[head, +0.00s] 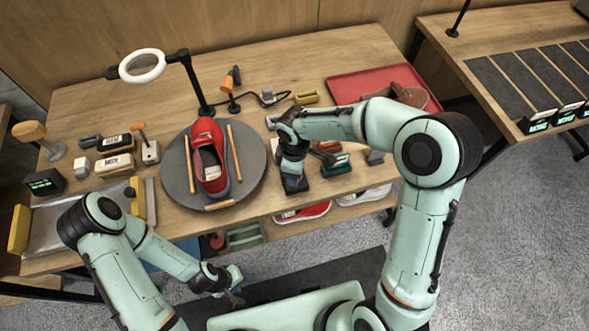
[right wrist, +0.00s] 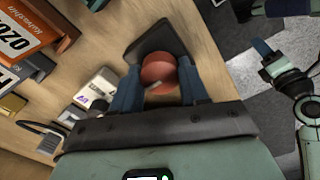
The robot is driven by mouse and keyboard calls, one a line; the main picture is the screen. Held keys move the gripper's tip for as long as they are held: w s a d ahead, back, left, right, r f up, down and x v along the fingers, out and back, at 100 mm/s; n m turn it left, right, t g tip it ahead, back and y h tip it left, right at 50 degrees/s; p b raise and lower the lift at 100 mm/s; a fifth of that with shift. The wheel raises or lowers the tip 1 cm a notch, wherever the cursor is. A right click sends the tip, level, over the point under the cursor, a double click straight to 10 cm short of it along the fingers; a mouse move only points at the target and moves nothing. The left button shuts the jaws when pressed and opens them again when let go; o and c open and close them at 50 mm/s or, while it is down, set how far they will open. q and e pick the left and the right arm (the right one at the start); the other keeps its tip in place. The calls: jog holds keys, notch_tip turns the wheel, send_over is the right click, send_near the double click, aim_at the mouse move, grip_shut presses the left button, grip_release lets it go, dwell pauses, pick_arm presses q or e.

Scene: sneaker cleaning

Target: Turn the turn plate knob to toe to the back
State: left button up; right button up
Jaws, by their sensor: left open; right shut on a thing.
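A red slip-on sneaker (head: 208,138) lies on the round grey turn plate (head: 253,165), its toe toward the back of the table and its open heel end toward me. My right gripper (right wrist: 160,90) is shut on a round reddish knob (right wrist: 158,68), with one blue finger on each side. The knob stands on a dark base (head: 295,185), right of the plate; in the head view the gripper hides the knob. My left gripper (head: 234,286) is open and empty, in front of the table and low in the view.
Wooden sticks (head: 234,152) lie on the plate around the sneaker. A ring lamp (head: 142,66) stands behind the plate. Small boxes (head: 335,164) are right of the knob, and a red tray (head: 350,88) is at the back right. A metal tray (head: 75,229) lies at the front left.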

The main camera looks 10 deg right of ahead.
jog(key=o, duration=1.1)
jog(key=shift+c, duration=0.2)
pick_arm(q)
jog(key=shift+w+r+p, duration=0.55)
jog(key=shift+w+r, duration=0.25)
pick_arm(e)
notch_tip(320, 180, up, 13)
jog(key=shift+r, duration=0.2)
